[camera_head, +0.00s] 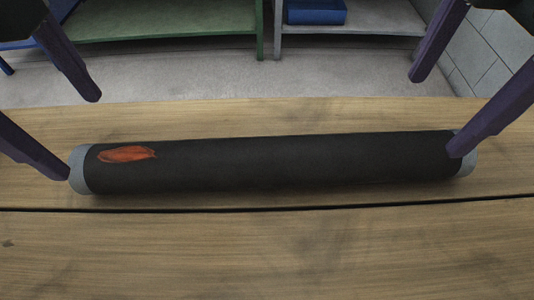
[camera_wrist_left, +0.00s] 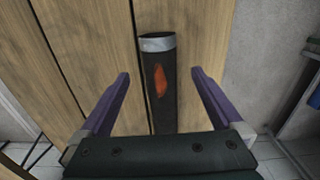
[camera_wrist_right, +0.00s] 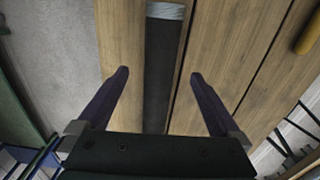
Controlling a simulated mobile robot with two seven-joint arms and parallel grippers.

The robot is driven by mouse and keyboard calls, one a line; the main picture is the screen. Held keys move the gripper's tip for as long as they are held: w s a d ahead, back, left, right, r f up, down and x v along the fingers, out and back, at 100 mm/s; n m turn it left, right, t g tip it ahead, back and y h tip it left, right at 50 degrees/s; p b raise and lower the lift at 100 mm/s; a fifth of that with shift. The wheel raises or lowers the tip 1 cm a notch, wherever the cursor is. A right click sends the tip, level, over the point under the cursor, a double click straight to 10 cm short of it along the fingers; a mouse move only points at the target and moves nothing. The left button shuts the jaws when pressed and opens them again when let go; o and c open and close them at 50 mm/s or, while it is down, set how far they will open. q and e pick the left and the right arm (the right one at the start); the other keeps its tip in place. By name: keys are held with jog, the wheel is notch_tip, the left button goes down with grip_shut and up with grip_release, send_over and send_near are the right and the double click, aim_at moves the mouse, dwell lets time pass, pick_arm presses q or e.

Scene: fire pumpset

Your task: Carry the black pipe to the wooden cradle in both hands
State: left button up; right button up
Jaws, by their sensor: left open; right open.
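The black pipe (camera_head: 280,166) lies across the wooden table, with grey bands at both ends and an orange-red patch near its left end. My left gripper (camera_head: 75,135) is open at the pipe's left end, one finger on each side of it in the picture. In the left wrist view the pipe (camera_wrist_left: 160,90) runs between the spread fingers (camera_wrist_left: 158,75). My right gripper (camera_head: 432,112) is open at the pipe's right end. In the right wrist view the pipe (camera_wrist_right: 160,70) also lies between the spread fingers (camera_wrist_right: 160,74). No wooden cradle is recognisable.
The plank table (camera_head: 270,255) is bare in front of the pipe, with a dark gap between planks. Beyond it are floor, a green shelf unit (camera_head: 165,25) and a grey shelf (camera_head: 360,18) holding a blue box (camera_head: 316,12). A yellow rounded object (camera_wrist_right: 310,33) shows in the right wrist view.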

aim_at(101, 155)
pick_arm(q)
notch_tip(101, 155, down, 9)
jog(key=shift+s+f, duration=0.1)
pick_arm(e)
notch_tip(101, 155, down, 9)
jog(key=shift+s+f, duration=0.1)
pick_arm(q)
jog(key=shift+c, duration=0.2)
pick_arm(e)
jog(key=shift+c, duration=0.2)
pick_arm(q)
grip_shut()
pick_arm(e)
grip_shut()
